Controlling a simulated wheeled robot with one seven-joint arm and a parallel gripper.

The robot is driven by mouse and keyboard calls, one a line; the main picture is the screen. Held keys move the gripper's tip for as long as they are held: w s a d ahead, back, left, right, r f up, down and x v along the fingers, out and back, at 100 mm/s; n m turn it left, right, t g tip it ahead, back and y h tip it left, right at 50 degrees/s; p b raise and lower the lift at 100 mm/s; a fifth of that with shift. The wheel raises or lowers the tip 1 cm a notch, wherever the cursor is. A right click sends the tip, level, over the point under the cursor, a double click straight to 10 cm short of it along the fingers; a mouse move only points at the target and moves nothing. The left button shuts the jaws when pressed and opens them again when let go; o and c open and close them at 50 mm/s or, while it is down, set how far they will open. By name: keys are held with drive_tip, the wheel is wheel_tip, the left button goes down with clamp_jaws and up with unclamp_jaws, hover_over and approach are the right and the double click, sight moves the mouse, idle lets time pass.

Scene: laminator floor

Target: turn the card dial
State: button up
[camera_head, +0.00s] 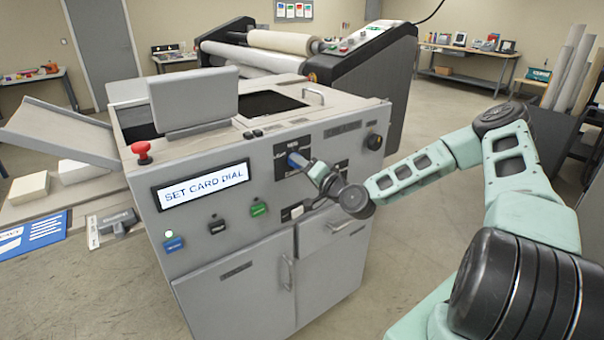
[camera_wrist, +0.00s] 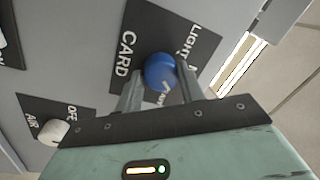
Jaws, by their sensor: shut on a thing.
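The card dial is a blue knob (camera_wrist: 160,71) on a black plate (camera_wrist: 133,33) lettered CARD and LIGHT in the wrist view. In the head view the blue dial (camera_head: 293,160) is on the front of the grey machine (camera_head: 240,235), partly hidden by my gripper. My gripper (camera_wrist: 160,82) is shut on the blue dial, with one finger on each side of it. In the head view my gripper (camera_head: 306,168) reaches the panel from the right. The machine's display (camera_head: 205,186) reads SET CARD DIAL. The dial's pointer and exact setting are not clear.
A white knob (camera_wrist: 52,132) on a plate marked AIR and OFF lies near my gripper. A red mushroom button (camera_head: 142,151) stands on the machine's left corner. Green, black and blue buttons sit below the display. A large roller machine (camera_head: 310,55) stands behind.

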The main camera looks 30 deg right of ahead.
drive_tip(key=shift+m+h+b, duration=0.3)
drive_tip(key=shift+m+b, duration=0.7)
drive_tip(key=shift+m, duration=1)
drive_tip(key=o, duration=1)
drive_tip(key=shift+c, duration=0.2)
drive_tip(key=s+d+f+p, duration=0.1)
drive_tip(key=s, duration=1.6)
drive_tip(key=shift+s+d+f+p, duration=0.2)
drive_tip(key=shift+d+f+p, duration=0.05)
drive_tip(key=shift+f+p, duration=0.1)
